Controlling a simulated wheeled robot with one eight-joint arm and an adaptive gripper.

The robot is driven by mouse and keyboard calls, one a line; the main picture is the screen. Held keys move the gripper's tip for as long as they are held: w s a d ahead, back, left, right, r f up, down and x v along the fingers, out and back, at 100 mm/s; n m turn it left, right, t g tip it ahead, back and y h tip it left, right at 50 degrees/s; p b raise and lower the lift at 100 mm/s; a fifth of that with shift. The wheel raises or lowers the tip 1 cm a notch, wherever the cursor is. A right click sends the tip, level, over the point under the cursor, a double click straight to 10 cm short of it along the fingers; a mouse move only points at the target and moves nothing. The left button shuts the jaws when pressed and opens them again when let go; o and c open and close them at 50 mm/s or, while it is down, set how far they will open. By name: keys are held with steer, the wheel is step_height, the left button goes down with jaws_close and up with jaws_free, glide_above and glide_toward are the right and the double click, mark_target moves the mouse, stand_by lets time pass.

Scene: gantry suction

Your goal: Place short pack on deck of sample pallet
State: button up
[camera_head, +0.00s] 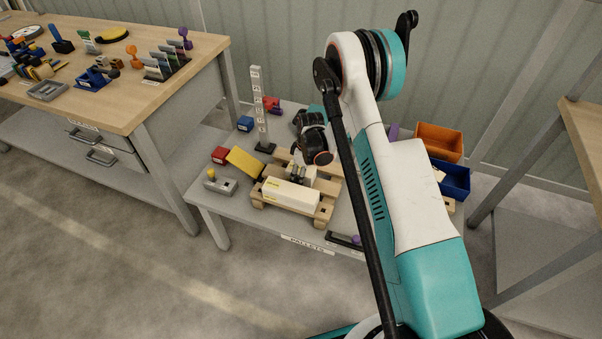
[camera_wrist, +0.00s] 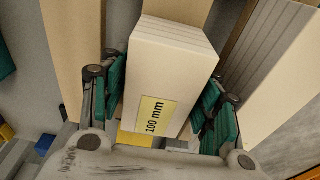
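The short pack (camera_wrist: 175,65) is a white layered block with a yellow "100 mm" label, filling the middle of the wrist view. My gripper (camera_wrist: 165,100) has green pads on both sides of it and looks shut on it. In the head view my gripper (camera_head: 308,160) is low over the back part of the wooden sample pallet (camera_head: 321,212). A longer white pack (camera_head: 290,192) with a yellow label lies along the pallet's front. The short pack is mostly hidden there. Whether its underside touches the deck cannot be told.
The pallet stands on a low grey table (camera_head: 232,205). Left of it are a yellow block (camera_head: 244,161), a red block (camera_head: 220,155) and a grey fixture (camera_head: 219,184). A white marked post (camera_head: 259,105) stands behind. Orange (camera_head: 440,141) and blue bins (camera_head: 451,178) are at right.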

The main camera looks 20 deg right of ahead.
steer(key=shift+r, duration=0.15)
steer(key=s+r+m+t+p, duration=0.1)
steer(key=s+r+p, duration=0.1)
steer(key=r, duration=1.1)
steer(key=s+r+m+p, duration=0.1)
steer(key=s+r+p, duration=0.1)
steer(key=r, duration=1.1)
steer(key=s+r+m+t, duration=0.25)
steer(key=s+r, duration=0.55)
steer(key=r, duration=0.5)
steer(key=s+r+m+t, duration=0.1)
steer(key=s+r+m, duration=0.2)
steer(key=s, duration=0.7)
steer(key=s+r+m+t+h, duration=0.1)
steer(key=s+r+m+t, duration=0.1)
steer(key=s, duration=0.9)
steer(key=shift+s+d+r+m, duration=0.2)
steer(key=shift+d+r+m, duration=0.05)
steer(key=shift+r+m, duration=0.5)
